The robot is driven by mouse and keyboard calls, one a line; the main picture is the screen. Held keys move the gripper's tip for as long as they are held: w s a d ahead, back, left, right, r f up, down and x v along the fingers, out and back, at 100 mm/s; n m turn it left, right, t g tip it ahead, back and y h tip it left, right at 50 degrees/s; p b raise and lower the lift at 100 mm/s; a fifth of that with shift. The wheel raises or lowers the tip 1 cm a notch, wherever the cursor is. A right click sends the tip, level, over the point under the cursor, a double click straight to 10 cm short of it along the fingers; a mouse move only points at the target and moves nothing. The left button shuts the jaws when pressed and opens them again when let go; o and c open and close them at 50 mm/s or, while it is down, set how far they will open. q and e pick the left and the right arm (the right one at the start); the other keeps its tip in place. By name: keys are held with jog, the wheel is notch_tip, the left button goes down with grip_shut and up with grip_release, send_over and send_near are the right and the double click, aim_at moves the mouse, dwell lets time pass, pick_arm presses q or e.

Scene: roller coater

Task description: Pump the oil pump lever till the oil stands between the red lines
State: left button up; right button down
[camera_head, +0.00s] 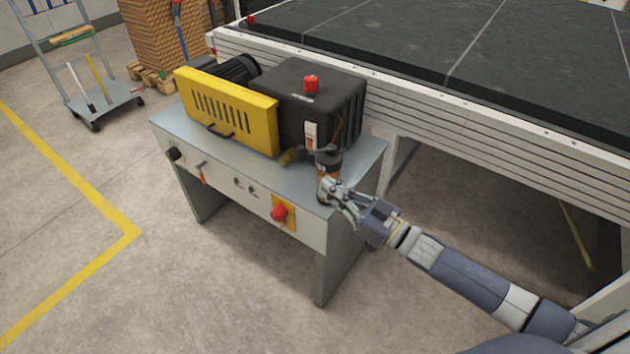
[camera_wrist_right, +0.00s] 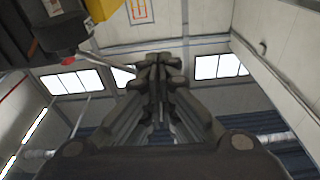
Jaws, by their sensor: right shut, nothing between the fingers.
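The oil pump (camera_head: 329,163) is a small dark unit with an amber part below it, at the front right of a grey machine cabinet. A short lever-like part (camera_head: 292,156) sticks out to its left; I cannot tell for sure that it is the pump lever. The oil level and red lines are too small to make out. My right gripper (camera_head: 333,190) is shut and empty, right by the amber part; whether it touches is unclear. In the right wrist view its fingertips (camera_wrist_right: 160,62) are together, with a thin pale rod (camera_wrist_right: 108,62) behind them to the left. My left gripper is out of view.
The cabinet (camera_head: 225,168) bears a yellow guard (camera_head: 228,110), a black box (camera_head: 338,100) with a red cap, and a red knob (camera_head: 280,213) on its front. A conveyor-like bed (camera_head: 470,60) stands behind. A trolley (camera_head: 105,100) is far left. Floor at front left is clear.

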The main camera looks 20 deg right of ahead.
jog(key=shift+v, duration=1.6)
jog(key=s+d+f+m+g+h, duration=0.1)
jog(key=s+d+f+h, duration=0.15)
jog(key=f, duration=0.85)
jog(key=s+d+f+m+g+h, duration=0.2)
jog(key=d+f+h, duration=0.2)
jog(key=f, duration=0.7)
jog(key=s+d+f+m+g+h, duration=0.1)
jog(key=s+d+f+h, duration=0.2)
jog(key=f, duration=0.8)
jog(key=s+a+f+g+h, duration=0.2)
jog(key=s+f+g, duration=0.4)
jog(key=s+f, duration=1.15)
jog(key=s+a+f+g, duration=0.2)
jog(key=s, duration=0.7)
jog(key=s+a+f+g, duration=0.3)
jog(key=s, duration=0.6)
jog(key=shift+a+f, duration=0.15)
jog(key=shift+a, duration=0.05)
jog(key=shift+h, duration=0.25)
